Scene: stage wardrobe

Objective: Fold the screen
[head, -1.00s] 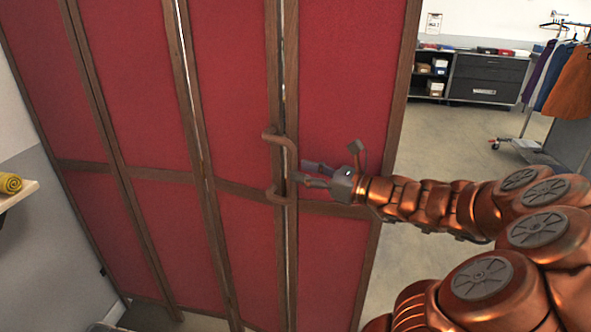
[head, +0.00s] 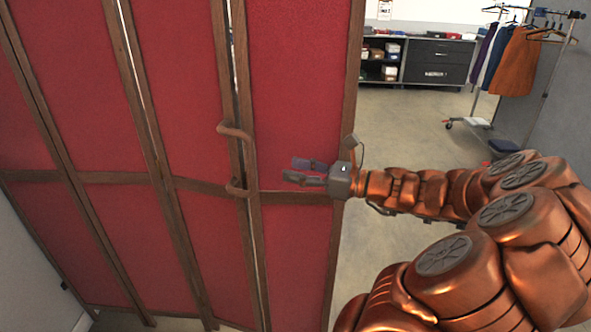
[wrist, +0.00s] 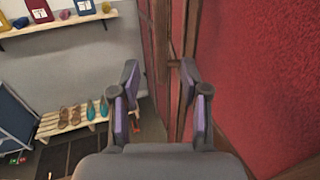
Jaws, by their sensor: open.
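The folding screen (head: 297,75) has several red panels in brown wooden frames and stands spread across the left and middle of the head view. A bent wooden handle (head: 234,130) is on the frame left of the rightmost panel. My gripper (head: 291,170) is open and empty, in front of that panel, with its fingertips a little to the right of the handle and apart from it. In the wrist view my open fingers (wrist: 158,82) point along the red screen surface (wrist: 245,70), with brown frame edges between and beyond them. Contact with the screen cannot be told.
A clothes rack (head: 530,30) and a dark drawer cabinet (head: 437,65) stand behind, right of the screen. Open floor (head: 405,130) lies between. The wrist view shows a slatted shoe rack (wrist: 75,118) and a wall shelf (wrist: 60,22).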

